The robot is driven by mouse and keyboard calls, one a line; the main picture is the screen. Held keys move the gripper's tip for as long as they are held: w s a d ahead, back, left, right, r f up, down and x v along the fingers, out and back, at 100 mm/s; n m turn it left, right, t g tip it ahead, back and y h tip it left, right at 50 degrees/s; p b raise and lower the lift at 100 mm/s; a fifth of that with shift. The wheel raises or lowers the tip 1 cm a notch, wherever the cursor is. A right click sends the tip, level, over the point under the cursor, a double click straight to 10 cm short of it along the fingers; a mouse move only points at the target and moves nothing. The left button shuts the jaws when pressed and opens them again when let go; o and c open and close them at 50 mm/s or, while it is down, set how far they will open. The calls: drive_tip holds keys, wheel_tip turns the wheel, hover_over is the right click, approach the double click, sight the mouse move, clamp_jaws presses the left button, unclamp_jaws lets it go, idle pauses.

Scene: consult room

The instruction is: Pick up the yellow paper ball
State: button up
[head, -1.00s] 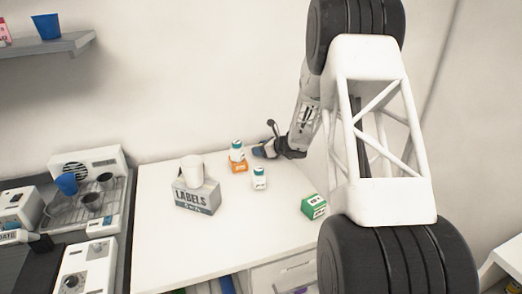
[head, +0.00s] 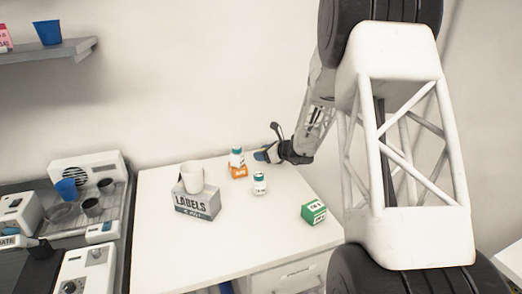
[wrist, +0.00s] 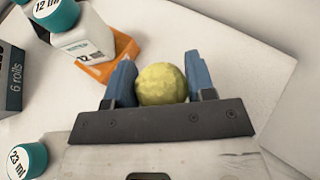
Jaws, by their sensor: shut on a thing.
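The yellow paper ball (wrist: 162,84) sits between the two blue fingers of my gripper (wrist: 160,80) in the wrist view. The fingers are shut on it, one on each side. In the head view my gripper (head: 264,156) is at the back right of the white table, near the wall. The ball cannot be made out in the head view. Whether it is clear of the table surface is hard to tell.
A bottle (head: 237,156) on an orange box (head: 238,171) stands just left of my gripper. Another bottle (head: 259,184), a green box (head: 314,211) and a LABELS box (head: 197,203) with a white cup (head: 192,177) on it stand nearby. The table's (head: 225,255) front middle is clear.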

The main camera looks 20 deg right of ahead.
drive_tip(key=s, duration=0.3)
drive_tip(key=s+a, duration=0.1)
drive_tip(key=s, duration=0.2)
drive_tip(key=s+r, duration=0.1)
drive_tip(key=s, duration=0.2)
drive_tip(key=shift+s+a, duration=0.3)
drive_tip(key=shift+a, duration=0.05)
idle(0.4)
